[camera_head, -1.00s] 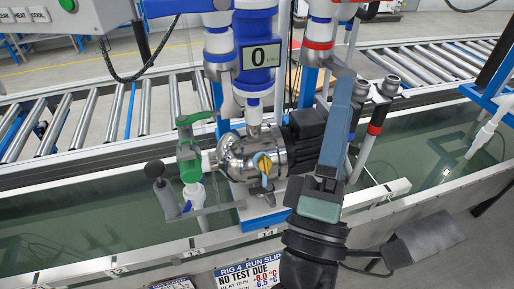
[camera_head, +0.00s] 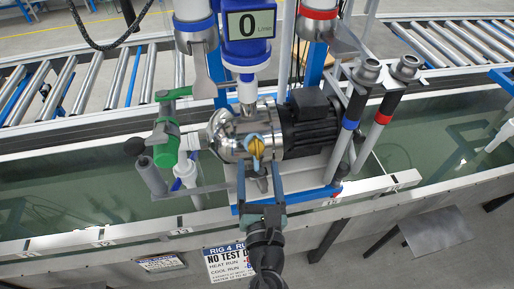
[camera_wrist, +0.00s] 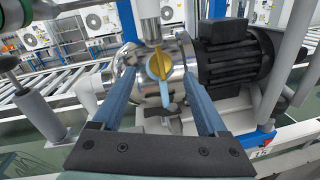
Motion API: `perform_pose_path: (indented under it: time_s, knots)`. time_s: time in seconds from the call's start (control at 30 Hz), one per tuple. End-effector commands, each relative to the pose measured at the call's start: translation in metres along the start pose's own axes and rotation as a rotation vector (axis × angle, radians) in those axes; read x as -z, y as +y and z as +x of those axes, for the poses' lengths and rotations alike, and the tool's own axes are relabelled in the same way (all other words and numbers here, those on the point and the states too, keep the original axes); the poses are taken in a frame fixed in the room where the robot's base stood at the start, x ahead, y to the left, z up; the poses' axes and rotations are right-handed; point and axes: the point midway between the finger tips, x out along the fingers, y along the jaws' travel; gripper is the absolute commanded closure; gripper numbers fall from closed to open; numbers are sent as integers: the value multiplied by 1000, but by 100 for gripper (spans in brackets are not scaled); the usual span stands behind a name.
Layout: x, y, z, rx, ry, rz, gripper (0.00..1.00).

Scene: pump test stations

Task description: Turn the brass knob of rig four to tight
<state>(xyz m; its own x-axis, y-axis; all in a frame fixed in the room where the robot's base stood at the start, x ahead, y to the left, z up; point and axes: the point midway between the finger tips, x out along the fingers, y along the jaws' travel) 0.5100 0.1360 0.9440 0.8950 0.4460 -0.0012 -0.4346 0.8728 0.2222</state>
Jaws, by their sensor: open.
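The brass knob (camera_head: 256,147) sits on the front of rig four's silver pump (camera_head: 228,132), with pale blue parts around it. In the wrist view the knob (camera_wrist: 158,64) stands out above the middle, and a pale blue tab (camera_wrist: 165,93) hangs below it. My gripper (camera_head: 258,166) is open in front of the pump. In the wrist view its two blue fingers (camera_wrist: 157,82) point toward the pump, one on each side of the knob. The space between them looks empty, and I cannot tell whether the fingertips reach the knob's depth.
A green-handled valve (camera_head: 167,130) and a grey post (camera_head: 150,175) stand left of the pump. The black motor (camera_head: 310,122) is at its right, with upright hose ends (camera_head: 388,105) beyond. A "RIG 4" sign (camera_head: 229,262) hangs below. A water trough runs behind.

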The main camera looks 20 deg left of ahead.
Motion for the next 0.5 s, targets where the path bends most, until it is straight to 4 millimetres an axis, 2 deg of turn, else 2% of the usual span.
perform_pose_path:
  time_s: [0.03,0.2,0.5]
  knots:
    - [-2,0,10,-1,-3,1,24]
    - [-1,0,35,0,-2,1,24]
    - [0,-1,52,2,-2,2,24]
